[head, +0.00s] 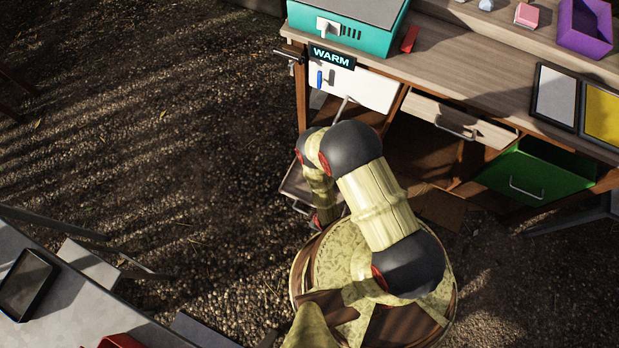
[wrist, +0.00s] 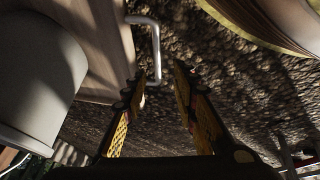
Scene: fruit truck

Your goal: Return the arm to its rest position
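My arm shows in the head view, pale yellow with black joints, bent over my round base towards the wooden counter. My gripper (wrist: 158,72) shows in the wrist view as two yellow and black fingers, spread apart with nothing held between them. A metal bar handle (wrist: 156,45) lies just beyond the fingertips, nearer the left one. I cannot tell whether they touch. In the head view the fingers are hidden behind the arm.
The wooden counter (head: 455,62) stands close in front, with a white panel (head: 372,92), a partly open wooden drawer (head: 455,122) and a green drawer (head: 535,170). A grey table (head: 60,310) stands at lower left. The gravel (head: 150,130) to the left is clear.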

